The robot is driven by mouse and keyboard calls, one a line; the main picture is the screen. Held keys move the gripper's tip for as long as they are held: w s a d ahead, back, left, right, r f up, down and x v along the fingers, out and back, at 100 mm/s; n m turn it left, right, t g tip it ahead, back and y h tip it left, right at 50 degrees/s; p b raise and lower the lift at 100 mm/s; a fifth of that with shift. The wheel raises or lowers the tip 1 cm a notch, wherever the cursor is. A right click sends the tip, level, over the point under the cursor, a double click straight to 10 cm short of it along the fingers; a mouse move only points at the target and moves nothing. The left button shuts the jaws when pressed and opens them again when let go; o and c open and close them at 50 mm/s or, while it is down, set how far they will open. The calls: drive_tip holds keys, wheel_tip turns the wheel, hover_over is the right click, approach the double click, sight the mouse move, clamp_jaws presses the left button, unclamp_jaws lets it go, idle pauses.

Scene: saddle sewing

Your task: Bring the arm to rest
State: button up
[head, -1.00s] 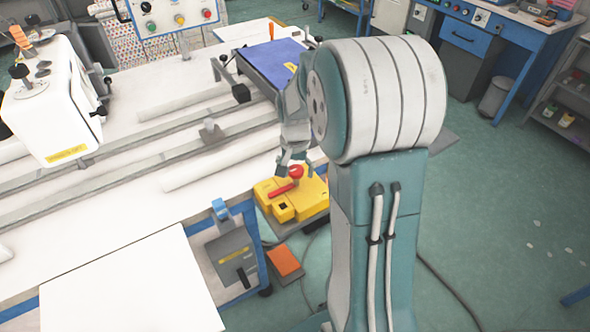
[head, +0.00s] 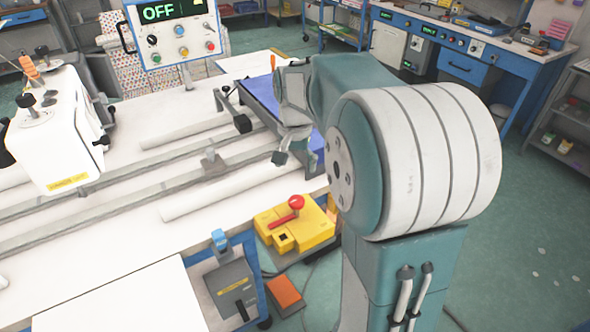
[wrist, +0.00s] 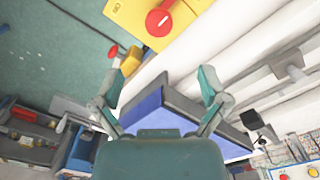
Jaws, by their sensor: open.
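My gripper (head: 284,145) hangs above the machine table, over the near end of the blue tray or pad (head: 262,97). It points down and appears empty. In the wrist view its two fingers (wrist: 160,78) are spread apart with nothing between them, and the blue surface (wrist: 222,146) lies beyond and below. A yellow box (head: 305,230) with a red knob (head: 296,201) and a red lever stands lower, nearer me, apart from the gripper. It also shows at the top of the wrist view (wrist: 128,12). My arm's large shoulder covers part of the table's right end.
A white sewing head (head: 58,145) stands at left. A control panel (head: 170,30) reading OFF rises at the back. A grey box with a blue switch (head: 231,285) is on the table's front side. Open floor (head: 520,230) lies right, before a blue workbench (head: 470,68).

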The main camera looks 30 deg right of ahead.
idle(0.3)
drive_tip(key=s+a+r+n+t, duration=0.2)
drive_tip(key=s+a, duration=0.4)
drive_tip(key=s, duration=0.3)
drive_tip(key=s+a+r+n+t, duration=0.2)
drive_tip(key=s+a+n, duration=0.4)
drive_tip(key=s, duration=0.3)
drive_tip(key=shift+s+a+r+n+t, duration=0.25)
drive_tip(key=shift+s+n+t, duration=0.15)
drive_tip(key=shift+t, duration=0.5)
